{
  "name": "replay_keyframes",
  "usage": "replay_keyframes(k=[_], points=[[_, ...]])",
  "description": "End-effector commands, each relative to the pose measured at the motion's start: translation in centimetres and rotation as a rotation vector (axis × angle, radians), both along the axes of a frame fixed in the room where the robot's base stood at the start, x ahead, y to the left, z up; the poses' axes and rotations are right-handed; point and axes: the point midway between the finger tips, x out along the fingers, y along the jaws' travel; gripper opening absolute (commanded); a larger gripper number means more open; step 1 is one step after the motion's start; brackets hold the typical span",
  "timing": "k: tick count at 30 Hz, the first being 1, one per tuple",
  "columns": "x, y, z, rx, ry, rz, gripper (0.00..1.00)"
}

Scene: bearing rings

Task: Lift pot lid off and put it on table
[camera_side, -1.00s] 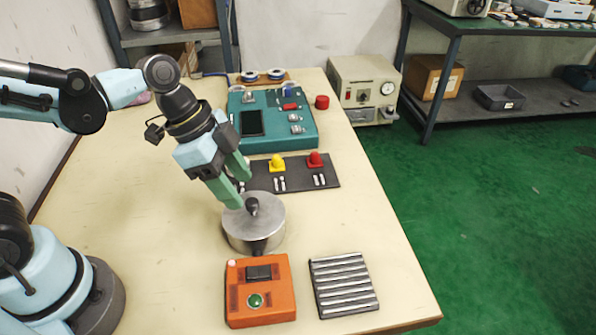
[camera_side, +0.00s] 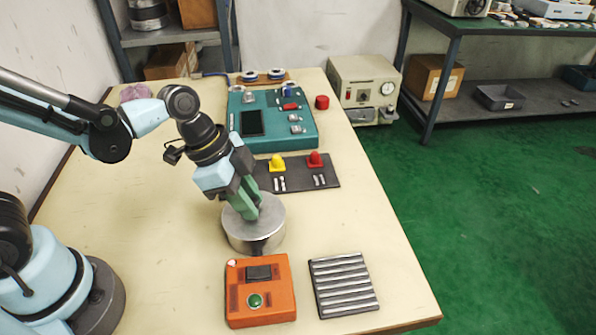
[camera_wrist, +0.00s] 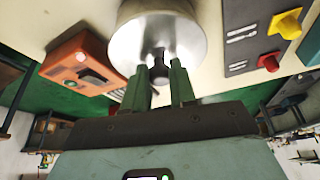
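The metal pot (camera_side: 250,240) stands on the table with its lid (camera_side: 273,211) seated on it. In the wrist view the lid (camera_wrist: 192,35) is a shiny disc with a dark knob (camera_wrist: 159,70) in its middle. My gripper (camera_side: 248,213) is over the lid, tilted, with its green fingers drawn in around the knob, which they hide in the side view. In the wrist view my gripper (camera_wrist: 163,72) has a fingertip on each side of the knob and appears shut on it.
An orange box (camera_side: 260,300) and a ribbed grey plate (camera_side: 343,285) lie in front of the pot. Behind it are a dark board (camera_side: 325,178) with yellow and red knobs and a teal panel (camera_side: 305,130).

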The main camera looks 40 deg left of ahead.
Motion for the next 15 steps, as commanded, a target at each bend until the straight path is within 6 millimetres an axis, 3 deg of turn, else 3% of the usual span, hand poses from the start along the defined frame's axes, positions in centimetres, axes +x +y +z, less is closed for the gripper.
replay_keyframes(k=[1,5,15], points=[[0.0,0.0,0.01,0.0,0.0,0.0,0.18],[0.0,0.0,0.01,0.0,0.0,0.0,0.0],[0.0,0.0,0.1,0.0,0.0,0.0,0.0]])
